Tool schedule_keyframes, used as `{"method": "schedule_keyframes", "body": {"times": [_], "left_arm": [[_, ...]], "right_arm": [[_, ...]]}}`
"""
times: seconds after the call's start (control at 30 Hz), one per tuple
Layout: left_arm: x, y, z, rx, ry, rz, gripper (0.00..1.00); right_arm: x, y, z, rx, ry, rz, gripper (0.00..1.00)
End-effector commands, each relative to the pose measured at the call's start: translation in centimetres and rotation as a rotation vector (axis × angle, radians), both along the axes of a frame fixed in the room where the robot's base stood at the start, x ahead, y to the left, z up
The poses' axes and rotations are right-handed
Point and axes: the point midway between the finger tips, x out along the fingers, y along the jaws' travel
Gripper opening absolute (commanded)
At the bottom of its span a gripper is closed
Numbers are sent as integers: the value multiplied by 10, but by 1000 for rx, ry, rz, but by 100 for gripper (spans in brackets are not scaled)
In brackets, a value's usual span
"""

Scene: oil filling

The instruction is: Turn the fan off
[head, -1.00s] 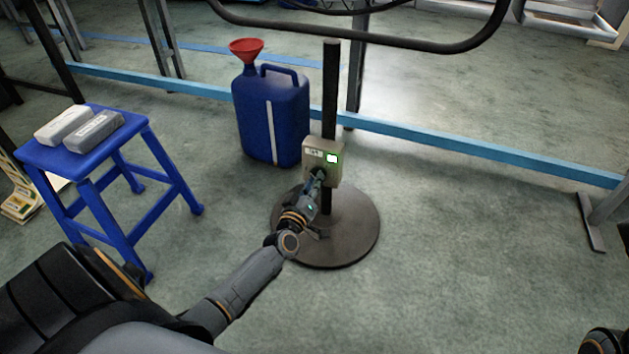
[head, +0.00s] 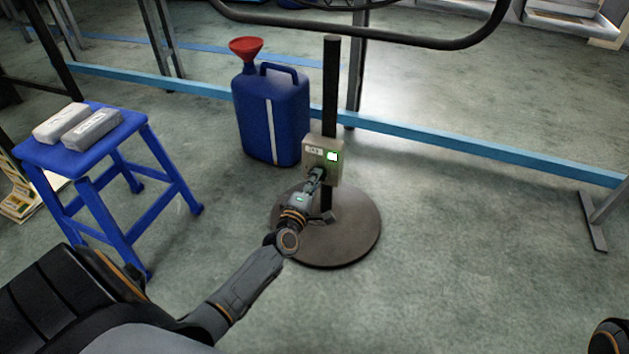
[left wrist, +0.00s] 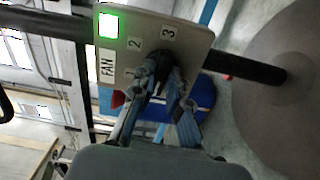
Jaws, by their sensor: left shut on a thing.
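The fan's control box (head: 322,153) sits on a black pole (head: 331,85) above a round dark base (head: 350,240). A green light (head: 332,156) glows on the box. In the left wrist view the panel (left wrist: 140,25) shows the labels FAN, 2 and 3, and the lit green square (left wrist: 109,25). My left gripper (head: 318,174) is at the lower front of the box. In the left wrist view its fingers are shut on the dark knob (left wrist: 163,82), which they partly hide. My right gripper is not seen.
A blue canister (head: 270,115) with a red funnel (head: 246,48) stands behind the pole. A blue stool (head: 72,155) with two grey blocks on it is at the left. A blue rail (head: 450,149) runs behind.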

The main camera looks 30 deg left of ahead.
Motion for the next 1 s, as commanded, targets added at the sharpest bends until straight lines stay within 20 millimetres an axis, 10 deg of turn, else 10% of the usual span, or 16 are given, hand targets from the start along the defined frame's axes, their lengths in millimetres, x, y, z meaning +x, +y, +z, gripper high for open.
{"method": "schedule_keyframes", "body": {"times": [0.73, 0.83, 1.0], "left_arm": [[3, 3, 6, -79, -30, 4, 0], [3, 3, 6, -79, -30, 4, 35], [2, 3, 5, -78, -28, 4, 38]], "right_arm": [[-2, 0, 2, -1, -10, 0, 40], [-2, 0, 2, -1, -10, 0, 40], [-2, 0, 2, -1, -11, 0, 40]]}}
